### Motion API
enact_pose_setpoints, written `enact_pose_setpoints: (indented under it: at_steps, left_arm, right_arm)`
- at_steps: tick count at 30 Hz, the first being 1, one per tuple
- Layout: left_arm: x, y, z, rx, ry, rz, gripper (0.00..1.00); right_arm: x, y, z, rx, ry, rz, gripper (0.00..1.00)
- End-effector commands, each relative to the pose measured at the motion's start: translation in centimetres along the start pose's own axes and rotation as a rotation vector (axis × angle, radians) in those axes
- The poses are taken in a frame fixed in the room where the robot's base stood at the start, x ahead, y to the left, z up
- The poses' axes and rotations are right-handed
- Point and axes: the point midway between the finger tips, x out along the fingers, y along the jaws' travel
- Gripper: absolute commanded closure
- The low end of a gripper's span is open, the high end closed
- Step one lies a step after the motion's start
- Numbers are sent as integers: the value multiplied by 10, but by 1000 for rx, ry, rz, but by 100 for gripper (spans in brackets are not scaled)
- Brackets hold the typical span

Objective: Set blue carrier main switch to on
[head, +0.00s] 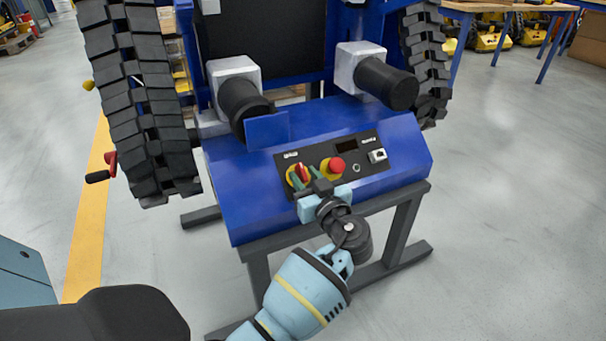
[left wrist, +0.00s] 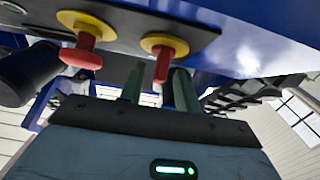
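The blue carrier (head: 233,205) has a dark control panel on its sloped face. The main switch (head: 299,172), a red handle on a yellow disc, sits at the panel's left; it also shows in the left wrist view (left wrist: 162,66). My left gripper (head: 306,179) is at the switch, its green fingers (left wrist: 158,82) open, one on each side of the red handle. Gaps show between handle and fingers in the left wrist view, so it does not look clamped. The fingers partly hide the switch in the head view. My right gripper is not in view.
A red mushroom button (head: 334,166) on yellow stands just right of the switch, close to the fingers. A small display and a white socket (head: 377,155) lie further right. Two black cylinders (head: 387,84) jut out above the panel. Floor (head: 510,220) to the right is clear.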

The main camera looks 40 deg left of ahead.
Motion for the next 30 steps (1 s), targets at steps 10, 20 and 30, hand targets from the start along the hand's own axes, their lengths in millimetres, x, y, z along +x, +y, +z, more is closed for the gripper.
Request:
enact_pose_setpoints:
  at_steps: [10, 20, 30]
  left_arm:
    - [20, 0, 0, 0, 0, 1, 67]
    - [20, 0, 0, 0, 0, 1, 88]
    - [19, 0, 0, 4, 0, 5, 100]
  right_arm:
    - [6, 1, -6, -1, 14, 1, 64]
    - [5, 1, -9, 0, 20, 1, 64]
    - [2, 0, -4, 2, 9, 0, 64]
